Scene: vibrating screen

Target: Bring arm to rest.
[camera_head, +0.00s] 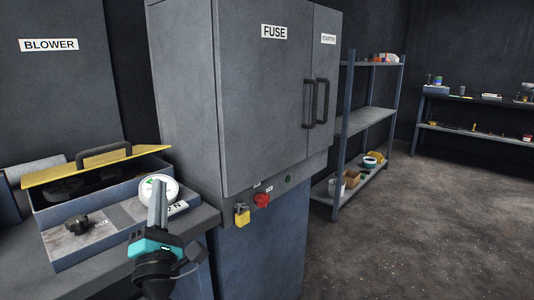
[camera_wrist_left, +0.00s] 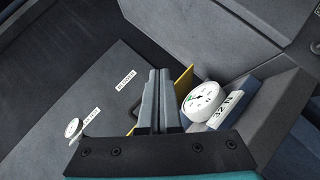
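My left gripper (camera_head: 158,206) shows in the head view at the lower left, in front of the round white gauge and the grey box with the yellow lid. Its two grey fingers point up and lie close together with nothing seen between them. They also show closed in the left wrist view (camera_wrist_left: 158,95). The gripper stands apart from the fuse cabinet (camera_head: 265,110). My right gripper does not show in either view.
The round gauge (camera_head: 160,189) and a box with a yellow lid (camera_head: 95,169) and dark knob stand on the bench at left. A yellow padlock (camera_head: 242,215) and red button (camera_head: 262,200) are on the cabinet. Shelves (camera_head: 362,122) stand right; the floor (camera_head: 430,230) is clear.

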